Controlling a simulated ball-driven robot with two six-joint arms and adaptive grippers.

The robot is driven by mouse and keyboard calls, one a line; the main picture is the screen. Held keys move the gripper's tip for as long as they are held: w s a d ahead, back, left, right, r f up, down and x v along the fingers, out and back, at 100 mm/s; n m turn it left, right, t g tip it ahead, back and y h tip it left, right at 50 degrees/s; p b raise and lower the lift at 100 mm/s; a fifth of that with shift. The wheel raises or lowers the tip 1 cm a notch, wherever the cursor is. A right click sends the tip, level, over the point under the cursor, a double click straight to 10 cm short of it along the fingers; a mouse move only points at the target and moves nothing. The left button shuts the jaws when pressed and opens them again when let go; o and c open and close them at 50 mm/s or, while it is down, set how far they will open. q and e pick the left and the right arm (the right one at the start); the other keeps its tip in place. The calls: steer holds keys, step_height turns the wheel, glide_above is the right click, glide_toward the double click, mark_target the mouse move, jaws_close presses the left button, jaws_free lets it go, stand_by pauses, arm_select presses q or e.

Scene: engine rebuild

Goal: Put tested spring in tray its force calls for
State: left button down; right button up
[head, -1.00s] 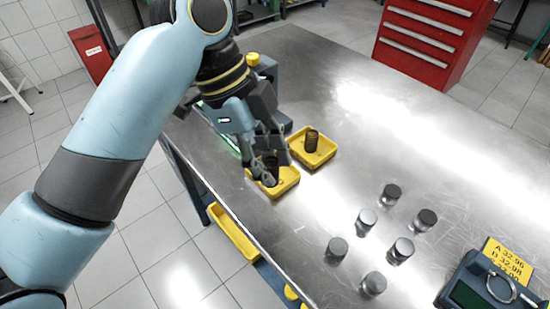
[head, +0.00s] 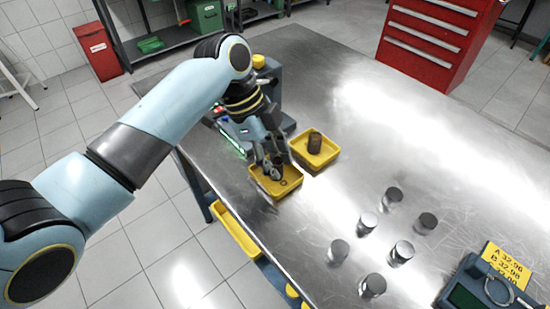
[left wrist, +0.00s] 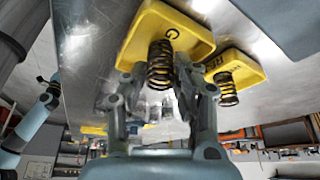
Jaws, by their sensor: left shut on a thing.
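A dark coil spring (left wrist: 160,65) is between the fingers of my left gripper (head: 271,160), which is shut on it. In the left wrist view the spring stands in front of a yellow tray (left wrist: 199,40) marked G. In the head view the gripper is over the nearer yellow tray (head: 292,187), with the spring (head: 282,157) partly hidden by the fingers. Whether the spring touches the tray is unclear. The farther yellow tray (head: 328,158) holds another dark spring (head: 314,142), also in the left wrist view (left wrist: 225,86). My right gripper does not show.
A grey device with a green light (head: 233,141) stands behind the gripper. Several metal cylinders (head: 401,252) stand on the steel table (head: 400,140). A blue-grey box (head: 470,290) with a yellow note (head: 506,265) sits at lower right. The table's middle is clear.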

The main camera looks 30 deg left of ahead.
arm_select(q)
steer(key=shift+f, duration=0.1)
steer(key=c, duration=1.1)
jaws_free()
steer(key=shift+o, duration=0.4)
steer(key=b+v, duration=0.1)
steer(key=v, duration=1.1)
steer(key=shift+s, duration=0.1)
